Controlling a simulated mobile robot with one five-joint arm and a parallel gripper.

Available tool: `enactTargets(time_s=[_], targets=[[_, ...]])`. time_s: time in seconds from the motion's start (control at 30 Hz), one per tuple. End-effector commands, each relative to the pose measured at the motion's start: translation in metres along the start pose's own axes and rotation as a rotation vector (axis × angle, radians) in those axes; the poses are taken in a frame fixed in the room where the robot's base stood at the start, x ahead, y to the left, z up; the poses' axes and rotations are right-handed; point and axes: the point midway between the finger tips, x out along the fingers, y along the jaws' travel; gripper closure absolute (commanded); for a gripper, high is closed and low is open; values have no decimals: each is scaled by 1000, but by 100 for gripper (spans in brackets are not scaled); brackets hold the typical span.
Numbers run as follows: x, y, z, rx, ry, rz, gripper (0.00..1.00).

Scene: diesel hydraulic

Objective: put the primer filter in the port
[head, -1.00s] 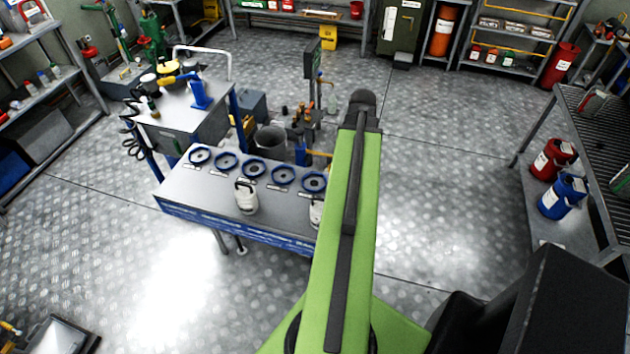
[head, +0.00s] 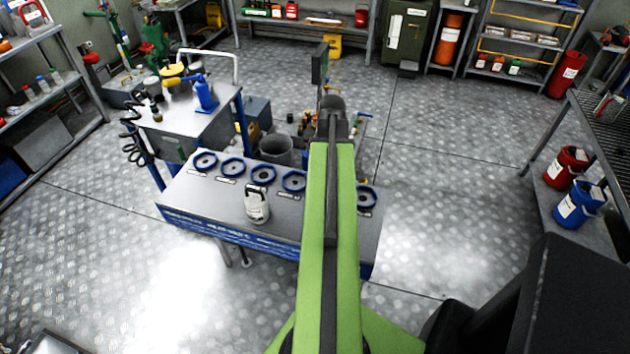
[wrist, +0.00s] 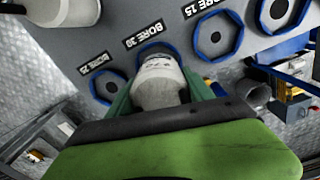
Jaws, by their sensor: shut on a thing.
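In the wrist view, my gripper (wrist: 163,98) is shut on a white filter (wrist: 158,84), its green fingers on either side. I take this as the primer filter; its label is too small to read. The filter overlaps a blue-ringed port (wrist: 150,48) beside the "BORE 30" label; I cannot tell whether it touches it. The blue-ringed port by "BORE 15" (wrist: 218,36) is empty, as is the one by "BORE 25" (wrist: 106,86). In the head view, ports (head: 263,174) line the bench top (head: 222,198); my arm hides my gripper and the held filter.
A second white filter (head: 257,206) stands upright on the bench, left of my arm; a white body shows in the wrist view's top left (wrist: 62,10). A grey bucket (head: 275,150) stands behind the bench. Red (head: 566,167) and blue (head: 580,205) cans are at the right.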

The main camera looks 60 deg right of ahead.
Motion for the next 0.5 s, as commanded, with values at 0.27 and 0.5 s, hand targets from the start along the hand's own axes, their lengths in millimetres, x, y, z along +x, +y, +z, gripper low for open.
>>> enactTargets(time_s=[0.27,0.5], targets=[[30,-3,2,-7,0,0,93],[39,-6,4,-13,0,0,93]])
